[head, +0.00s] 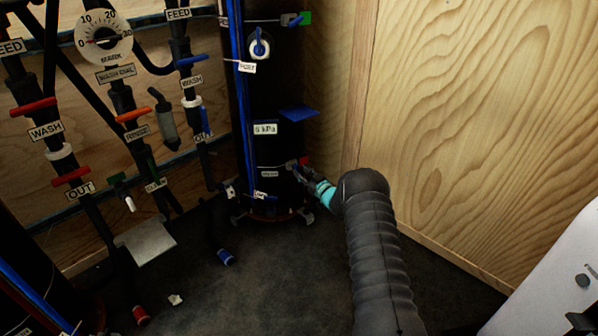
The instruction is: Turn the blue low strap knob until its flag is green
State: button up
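The black filter column (270,150) stands in the corner. Its low strap has a small blue knob (296,168), partly covered by my gripper, with a red flag (305,161) beside it. My gripper (304,174) comes from the lower right, and its fingertips are at the knob. I cannot tell whether they touch it or are closed on it. A higher strap on the same column has another blue knob (292,20) with a green flag (305,18).
A blue shelf-like plate (299,113) sticks out above the low strap. Wooden wall panels (480,120) stand close on the right. Pipes with red, orange and blue valve handles (190,61) fill the left. A blue cylinder (225,257) and a red one (141,315) lie on the floor.

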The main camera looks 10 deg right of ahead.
aim_at(297, 169)
jog(key=shift+x, duration=1.15)
grip_shut()
jog(key=shift+a, duration=0.1)
jog(key=shift+f+b, duration=0.1)
jog(key=shift+b, duration=0.35)
jog(key=shift+m+b, duration=0.8)
jog(key=shift+m, duration=0.2)
jog(key=shift+w+d+m+b, duration=0.15)
jog(key=shift+m+b, duration=0.35)
jog(key=shift+m, duration=0.4)
jog(key=shift+d+m+b, duration=0.15)
jog(key=shift+m+b, duration=0.3)
jog(key=shift+m, duration=0.45)
